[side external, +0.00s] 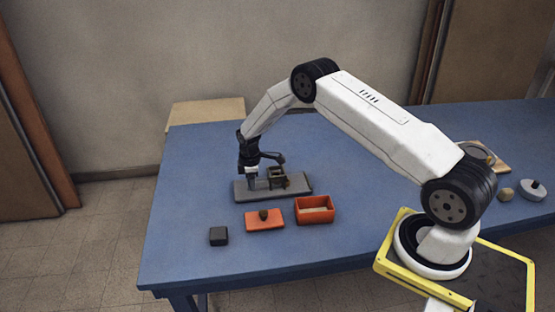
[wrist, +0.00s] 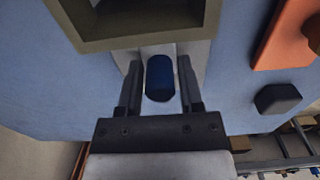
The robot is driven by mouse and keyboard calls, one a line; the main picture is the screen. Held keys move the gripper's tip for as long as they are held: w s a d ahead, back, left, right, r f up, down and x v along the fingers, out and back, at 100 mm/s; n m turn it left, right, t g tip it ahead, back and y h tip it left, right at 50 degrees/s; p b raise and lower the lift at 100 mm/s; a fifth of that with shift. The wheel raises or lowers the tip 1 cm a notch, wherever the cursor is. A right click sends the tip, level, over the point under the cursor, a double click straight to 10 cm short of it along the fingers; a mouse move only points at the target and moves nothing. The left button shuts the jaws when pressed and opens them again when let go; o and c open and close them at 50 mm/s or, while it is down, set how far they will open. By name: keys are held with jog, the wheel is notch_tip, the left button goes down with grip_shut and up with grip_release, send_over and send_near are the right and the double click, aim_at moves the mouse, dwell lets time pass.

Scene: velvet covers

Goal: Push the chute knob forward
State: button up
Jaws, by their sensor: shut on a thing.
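The chute is a grey slab (side external: 300,185) on the blue table with an olive-brown square frame (side external: 278,178) standing on it. The frame's hollow edge (wrist: 140,40) also fills the top of the wrist view. The chute knob (wrist: 160,78) is a dark blue rounded piece on the slab, just outside the frame opening. My gripper (wrist: 159,82) points down over the slab, its two fingers on either side of the knob and shut on it. In the side view my gripper (side external: 251,181) is left of the frame, and the knob cannot be made out there.
In front of the slab are an orange lid (side external: 252,222) with a dark knob, an open orange box (side external: 315,216) and a dark block (side external: 218,236). A board and small objects lie at the far right. The table left of the slab is clear.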

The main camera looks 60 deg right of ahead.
aim_at(261, 184)
jog(key=shift+s+d, duration=1.05)
jog(key=shift+d, duration=0.05)
jog(key=o, duration=1.2)
jog(key=shift+c, duration=0.2)
jog(key=shift+r, duration=0.1)
jog(key=shift+r, duration=3.4)
jog(key=shift+r, duration=0.1)
